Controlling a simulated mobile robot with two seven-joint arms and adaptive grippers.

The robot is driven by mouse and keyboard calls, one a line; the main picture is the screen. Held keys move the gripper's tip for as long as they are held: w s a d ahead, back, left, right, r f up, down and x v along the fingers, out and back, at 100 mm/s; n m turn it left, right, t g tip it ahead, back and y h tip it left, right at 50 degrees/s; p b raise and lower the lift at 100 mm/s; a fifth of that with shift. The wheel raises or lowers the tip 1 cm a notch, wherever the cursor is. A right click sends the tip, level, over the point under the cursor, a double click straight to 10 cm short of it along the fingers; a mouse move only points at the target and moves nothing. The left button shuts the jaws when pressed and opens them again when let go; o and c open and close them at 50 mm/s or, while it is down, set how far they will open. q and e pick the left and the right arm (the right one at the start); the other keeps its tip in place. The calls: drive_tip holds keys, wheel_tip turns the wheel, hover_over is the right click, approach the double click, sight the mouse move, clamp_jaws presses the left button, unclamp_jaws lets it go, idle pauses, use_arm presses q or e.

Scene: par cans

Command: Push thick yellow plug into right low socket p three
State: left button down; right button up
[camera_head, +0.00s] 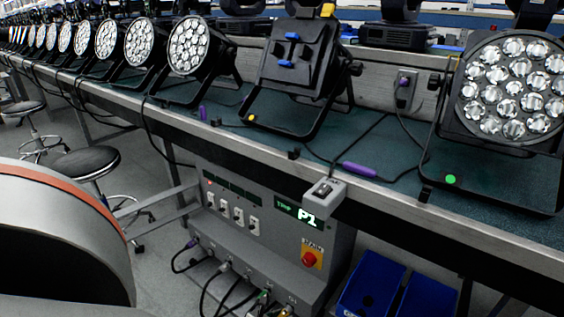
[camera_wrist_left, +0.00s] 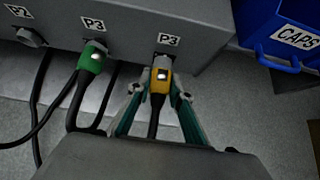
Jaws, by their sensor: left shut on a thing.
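In the left wrist view the thick yellow plug (camera_wrist_left: 161,79) sits at the right socket labelled P3, on the low edge of the grey box (camera_wrist_left: 205,35). A grey collar (camera_wrist_left: 163,61) shows between its yellow body and the box; I cannot tell how deep it is in. Its black cable runs back towards me. My left gripper (camera_wrist_left: 160,92) is shut on the plug, one finger on each side. A green plug (camera_wrist_left: 92,58) is in the P3 socket to the left. My right gripper is in neither view.
A blue bin labelled CAPS (camera_wrist_left: 283,30) stands right of the box. A grey plug (camera_wrist_left: 32,37) and black cables are at the left. In the head view the control box (camera_head: 265,215) with a red button (camera_head: 309,259) is under the bench (camera_head: 230,128) carrying par cans.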

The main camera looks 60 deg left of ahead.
use_arm(q)
drive_tip(key=shift+w+a, duration=0.25)
drive_tip(key=shift+w, duration=0.4)
idle(0.5)
drive_tip(key=c, duration=1.7)
unclamp_jaws()
drive_tip(key=v, duration=1.2)
